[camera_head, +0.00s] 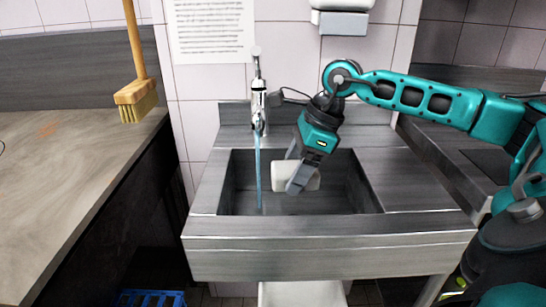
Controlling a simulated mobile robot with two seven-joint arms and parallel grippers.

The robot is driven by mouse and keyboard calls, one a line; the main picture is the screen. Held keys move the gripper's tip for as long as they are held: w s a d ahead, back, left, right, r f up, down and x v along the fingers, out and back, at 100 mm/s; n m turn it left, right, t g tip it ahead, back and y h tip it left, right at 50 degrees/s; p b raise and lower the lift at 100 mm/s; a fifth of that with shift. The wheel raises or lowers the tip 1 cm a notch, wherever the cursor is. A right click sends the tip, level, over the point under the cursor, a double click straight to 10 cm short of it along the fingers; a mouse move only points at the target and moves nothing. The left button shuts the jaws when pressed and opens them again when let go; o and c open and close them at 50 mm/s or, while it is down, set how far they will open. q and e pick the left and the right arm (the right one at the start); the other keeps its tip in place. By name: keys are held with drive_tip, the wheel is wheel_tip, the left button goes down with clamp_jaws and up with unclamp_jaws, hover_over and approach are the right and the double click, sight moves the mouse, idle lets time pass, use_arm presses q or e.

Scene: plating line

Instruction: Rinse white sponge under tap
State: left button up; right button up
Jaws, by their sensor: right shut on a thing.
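The white sponge (284,177) is inside the sink basin area, held in my right gripper (295,173), which is shut on it. The fingers cover part of the sponge's right side. The tap (258,95) stands at the back of the sink, and a blue stream of water (259,175) falls straight down from it into the basin. The sponge is to the right of the stream; a small gap shows between them in this view. The sink (320,243) is grey metal with a rectangular basin. My left gripper is not in view.
A broom (135,92) hangs at the left above a worktop (60,190). A white dispenser (343,20) is on the wall above the sink, beside a paper notice (210,30). A blue crate (150,299) is on the floor. The sink's right drainboard is clear.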

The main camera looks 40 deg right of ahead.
drive_tip(key=s+r+b, duration=0.1)
drive_tip(key=s+r, duration=0.3)
drive_tip(key=s, duration=0.1)
drive_tip(key=shift+a, duration=0.4)
idle(0.3)
